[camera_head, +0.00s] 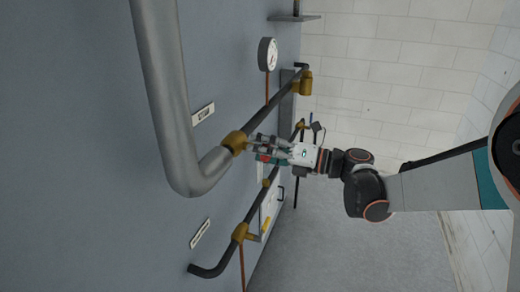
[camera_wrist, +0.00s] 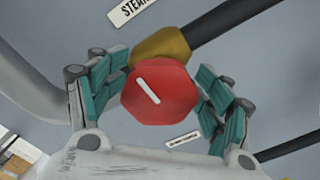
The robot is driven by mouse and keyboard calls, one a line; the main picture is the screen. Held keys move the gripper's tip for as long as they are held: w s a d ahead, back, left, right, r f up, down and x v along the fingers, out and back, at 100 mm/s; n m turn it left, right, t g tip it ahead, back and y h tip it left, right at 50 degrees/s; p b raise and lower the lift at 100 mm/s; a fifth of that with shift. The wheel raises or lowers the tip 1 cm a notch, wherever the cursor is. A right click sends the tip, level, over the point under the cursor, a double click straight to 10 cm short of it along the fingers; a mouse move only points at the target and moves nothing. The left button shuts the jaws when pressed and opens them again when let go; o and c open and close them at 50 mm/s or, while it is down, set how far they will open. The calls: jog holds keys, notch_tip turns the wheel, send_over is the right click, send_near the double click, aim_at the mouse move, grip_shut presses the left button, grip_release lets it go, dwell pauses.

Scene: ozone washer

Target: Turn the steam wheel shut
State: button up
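The steam wheel (camera_wrist: 160,93) is a red, many-sided knob with a white bar slanting down to the right across its face. It sits on a brass valve body (camera_wrist: 160,47), with a "STEAM" label (camera_wrist: 133,8) above in the wrist view. My gripper (camera_wrist: 161,92) is open around the wheel, with teal-padded fingers on its left and right. The gaps are narrow, and I cannot tell whether a pad touches it. In the head view my gripper (camera_head: 258,147) is at the brass steam valve (camera_head: 235,142), and its fingers mostly hide the red wheel.
A thick grey pipe (camera_head: 165,90) bends close to the steam valve. A second pipe with a brass valve (camera_head: 241,232) runs below, and a gauge (camera_head: 268,54) stands above. Open floor (camera_head: 340,240) lies to the lower right.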

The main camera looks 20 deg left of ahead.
jog(key=d, duration=1.2)
jog(key=shift+s, duration=0.4)
